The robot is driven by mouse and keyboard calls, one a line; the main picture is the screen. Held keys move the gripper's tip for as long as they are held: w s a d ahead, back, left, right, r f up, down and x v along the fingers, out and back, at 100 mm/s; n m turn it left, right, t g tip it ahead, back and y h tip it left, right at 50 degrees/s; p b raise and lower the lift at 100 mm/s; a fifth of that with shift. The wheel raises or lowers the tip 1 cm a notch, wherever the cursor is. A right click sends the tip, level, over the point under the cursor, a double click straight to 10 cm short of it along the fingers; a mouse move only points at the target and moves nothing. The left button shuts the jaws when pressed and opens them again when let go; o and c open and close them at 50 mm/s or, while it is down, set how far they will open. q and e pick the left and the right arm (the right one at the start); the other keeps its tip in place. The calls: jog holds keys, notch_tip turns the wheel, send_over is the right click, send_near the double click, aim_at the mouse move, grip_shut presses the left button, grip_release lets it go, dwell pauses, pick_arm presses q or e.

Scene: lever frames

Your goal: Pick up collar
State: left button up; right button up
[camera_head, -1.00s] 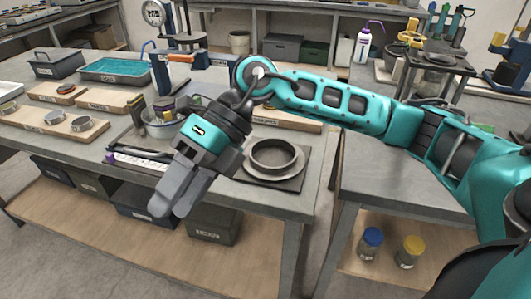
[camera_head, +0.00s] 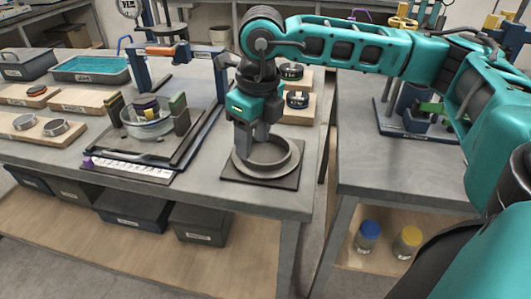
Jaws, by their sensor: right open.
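A grey flanged ring (camera_head: 284,168), which looks like the collar, lies flat on a dark square plate (camera_head: 233,172) near the front right of the left bench. My right gripper (camera_head: 250,152) points down over the left rear part of the ring. It is open, and its fingertips overlap the ring's rim in the picture. I cannot tell whether they touch it or whether the rim lies between them. The fingers hide part of the rim. My left gripper is not in view.
Left of the ring stands a dark blue frame (camera_head: 221,83) by a glass bowl (camera_head: 148,122) on a tray. Wooden boards with small dark rings (camera_head: 297,99) lie behind the ring. A gap separates this bench from the right bench (camera_head: 375,165).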

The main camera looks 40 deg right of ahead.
aim_at(249, 168)
jog(key=f, duration=0.5)
jog(key=shift+w+a+f, duration=0.25)
jog(key=shift+a+f, duration=0.1)
jog(key=shift+f, duration=0.05)
grip_shut()
jog(key=shift+r, duration=0.1)
